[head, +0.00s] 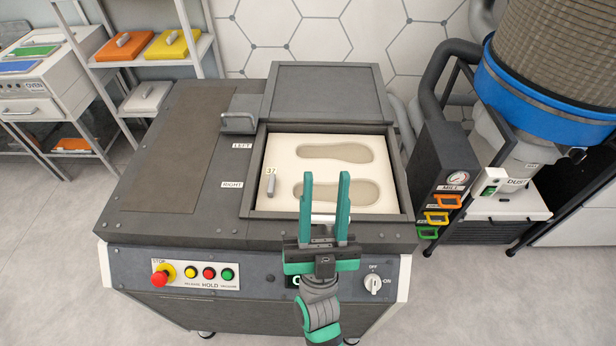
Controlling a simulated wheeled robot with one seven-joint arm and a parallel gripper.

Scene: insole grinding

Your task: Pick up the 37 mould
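The 37 mould (285,150) is a cream-white block with a small "37" label, set in the framed well of the grey machine. Two grey insole shapes lie on it, one far (336,152) and one near (365,193). A small grey handle (271,186) stands at its left side, below the label. My gripper (325,177) has its green fingers apart, in front of the near insole shape and covering part of it. A pale bar shows low between the fingers; I cannot tell what it belongs to. The gripper is right of the grey handle, and nothing is visibly gripped.
The machine's raised grey frame (250,185) surrounds the mould. A grey bracket (239,122) stands at its back left, beside LEFT and RIGHT labels. The front panel has a red stop button (162,275). A hose and dust unit (545,75) stand right; shelves with coloured moulds (173,45) stand back left.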

